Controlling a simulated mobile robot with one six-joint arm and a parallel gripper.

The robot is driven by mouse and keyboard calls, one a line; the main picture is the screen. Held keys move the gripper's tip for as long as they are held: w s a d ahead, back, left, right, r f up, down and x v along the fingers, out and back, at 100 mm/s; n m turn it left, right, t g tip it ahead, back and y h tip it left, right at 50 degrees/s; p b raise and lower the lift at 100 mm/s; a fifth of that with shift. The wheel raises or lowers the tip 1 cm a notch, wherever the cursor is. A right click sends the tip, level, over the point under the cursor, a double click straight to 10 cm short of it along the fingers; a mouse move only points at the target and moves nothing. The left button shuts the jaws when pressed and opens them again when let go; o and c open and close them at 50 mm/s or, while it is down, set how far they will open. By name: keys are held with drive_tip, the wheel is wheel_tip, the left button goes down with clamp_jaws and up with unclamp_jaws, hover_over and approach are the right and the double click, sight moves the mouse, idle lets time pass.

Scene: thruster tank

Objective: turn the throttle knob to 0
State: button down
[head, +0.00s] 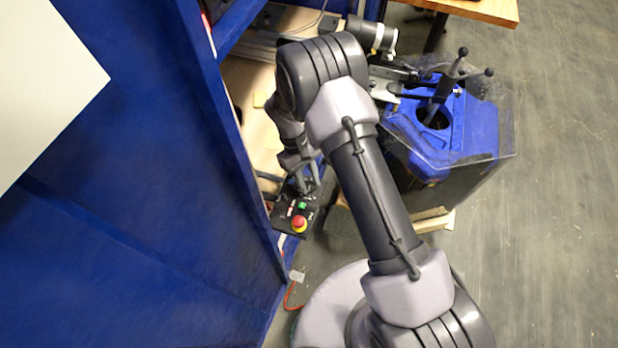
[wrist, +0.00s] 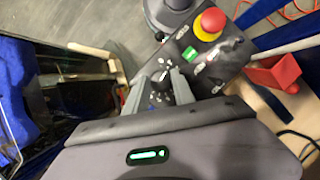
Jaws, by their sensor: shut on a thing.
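The control panel (head: 285,222) is a black box at the edge of the blue frame, and it also shows in the wrist view (wrist: 232,50). In the wrist view the dark throttle knob (wrist: 162,76) with white dial marks is low on the panel, between the two grey fingers. My gripper (wrist: 160,84) is shut on the knob. In the head view my gripper (head: 308,186) reaches down to the panel's upper end, and its fingers cover the knob. The knob's pointer and the number it points at cannot be read.
A red emergency stop button (wrist: 210,22) on a yellow ring and a green button (wrist: 193,56) sit beside the knob. A tall blue wall (head: 150,150) is left of the panel. A blue tank (head: 450,135) stands right of my arm. The grey floor at right is clear.

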drive_tip(key=n+h, duration=0.1)
drive_tip(key=n, duration=0.2)
drive_tip(key=shift+s+a+n+t+p, duration=0.1)
drive_tip(key=shift+s+n+t+p, duration=0.05)
drive_tip(key=shift+n+t+p, duration=0.2)
drive_tip(key=shift+n+t+h+p, duration=0.35)
drive_tip(key=shift+n+t, duration=0.2)
drive_tip(key=shift+n, duration=0.9)
drive_tip(key=shift+s+f, duration=0.1)
drive_tip(key=c, duration=1.1)
unclamp_jaws()
drive_tip(key=p+v, duration=0.2)
drive_tip(key=v, duration=0.5)
drive_tip(key=shift+r, duration=0.3)
